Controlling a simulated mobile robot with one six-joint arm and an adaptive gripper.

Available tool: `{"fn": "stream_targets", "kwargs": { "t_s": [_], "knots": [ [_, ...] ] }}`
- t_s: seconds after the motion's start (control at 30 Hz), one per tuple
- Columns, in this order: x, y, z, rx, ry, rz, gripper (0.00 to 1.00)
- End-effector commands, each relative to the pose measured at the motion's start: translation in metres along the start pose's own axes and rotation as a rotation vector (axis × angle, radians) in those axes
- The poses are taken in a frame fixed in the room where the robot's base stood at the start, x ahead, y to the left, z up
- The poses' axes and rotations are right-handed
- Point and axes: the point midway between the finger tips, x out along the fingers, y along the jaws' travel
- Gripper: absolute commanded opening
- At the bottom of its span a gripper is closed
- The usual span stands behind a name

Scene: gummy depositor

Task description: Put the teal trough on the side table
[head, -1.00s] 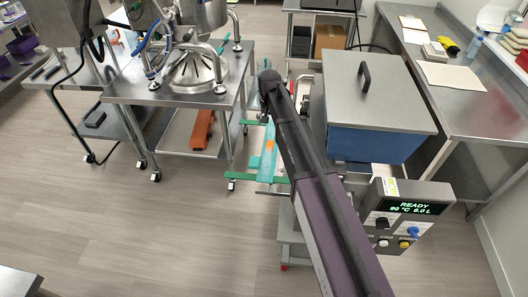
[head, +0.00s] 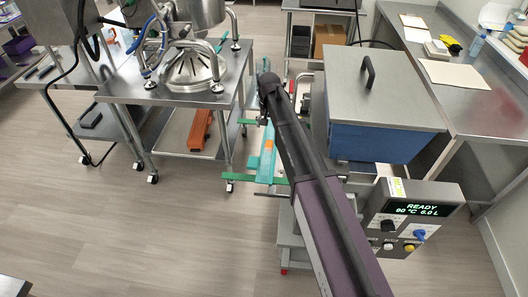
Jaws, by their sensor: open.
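The teal trough (head: 266,158) is a long narrow piece with an orange patch, left of my arm in the head view. It runs lengthwise away from me between a near green bar (head: 240,177) and a far green bar (head: 247,122). My dark arm covers its right side, so I cannot tell exactly what it rests on. My arm reaches up the middle of the picture, and its bend appears just beyond the far green bar. My gripper is not discernible; the arm hides that area. Which surface is the side table is unclear.
A steel table (head: 120,90) with a hopper machine stands left, with an orange-brown block (head: 200,130) on its lower shelf. A blue box with a grey lid (head: 385,95) and a control panel (head: 415,208) stand right of my arm. A long steel counter (head: 455,100) lines the right.

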Motion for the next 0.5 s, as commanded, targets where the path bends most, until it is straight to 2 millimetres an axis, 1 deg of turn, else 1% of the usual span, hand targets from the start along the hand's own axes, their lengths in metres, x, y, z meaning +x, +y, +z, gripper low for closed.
{"fn": "stream_targets", "kwargs": {
  "t_s": [0.03,0.5],
  "knots": [
    [0.005,0.000,0.000,0.000,0.000,0.000,0.91],
    [0.041,-0.001,0.000,-0.001,0.000,0.000,0.91]
  ]
}}
